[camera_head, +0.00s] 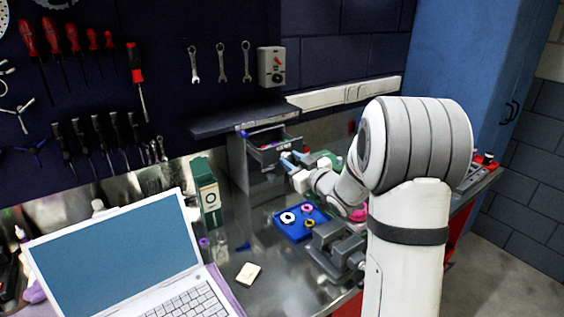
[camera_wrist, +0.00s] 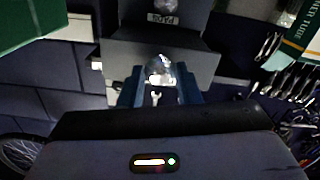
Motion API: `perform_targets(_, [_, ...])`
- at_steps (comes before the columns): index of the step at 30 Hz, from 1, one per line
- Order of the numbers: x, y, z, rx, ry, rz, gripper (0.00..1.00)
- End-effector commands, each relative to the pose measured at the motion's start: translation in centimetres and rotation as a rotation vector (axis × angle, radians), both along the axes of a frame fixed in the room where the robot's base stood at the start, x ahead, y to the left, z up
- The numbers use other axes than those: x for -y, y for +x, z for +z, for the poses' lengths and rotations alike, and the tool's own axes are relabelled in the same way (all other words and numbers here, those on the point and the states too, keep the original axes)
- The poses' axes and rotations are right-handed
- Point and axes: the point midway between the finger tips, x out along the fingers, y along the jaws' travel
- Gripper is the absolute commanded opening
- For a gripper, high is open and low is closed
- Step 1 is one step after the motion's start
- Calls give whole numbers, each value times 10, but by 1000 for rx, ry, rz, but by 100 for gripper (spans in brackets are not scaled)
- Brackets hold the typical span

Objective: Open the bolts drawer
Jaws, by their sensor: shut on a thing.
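A small grey drawer cabinet (camera_head: 237,158) stands at the back of the bench under a dark shelf. Its top drawer (camera_head: 270,151) is pulled partly out, and small coloured things show inside. I cannot read that drawer's label, so I cannot tell from it whether this is the bolts drawer. My gripper (camera_head: 288,160) is at the front of this drawer. In the wrist view its blue fingers (camera_wrist: 158,92) are shut on a shiny handle (camera_wrist: 159,70). A drawer front with an upside-down label (camera_wrist: 160,18), seemingly PADS, lies beyond.
A blue tray (camera_head: 292,233) with ring-shaped parts lies in front of the cabinet, beside a grey vise (camera_head: 337,247). A green box (camera_head: 206,192) and a laptop (camera_head: 120,262) stand to the left. A pale block (camera_head: 248,273) lies on the bench.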

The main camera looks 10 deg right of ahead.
Motion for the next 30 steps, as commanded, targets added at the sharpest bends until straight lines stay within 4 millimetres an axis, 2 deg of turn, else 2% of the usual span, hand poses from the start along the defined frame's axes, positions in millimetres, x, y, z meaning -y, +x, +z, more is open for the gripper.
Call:
perform_targets(5, [7, -17, 0, 2, 0, -1, 0])
perform_targets(14, [7, -18, 1, 1, 0, 0, 0])
perform_targets(15, [7, -18, 1, 1, 0, 0, 32])
perform_targets(23, [7, -18, 1, 1, 0, 1, 52])
perform_targets(30, [7, -18, 2, 1, 0, 1, 52])
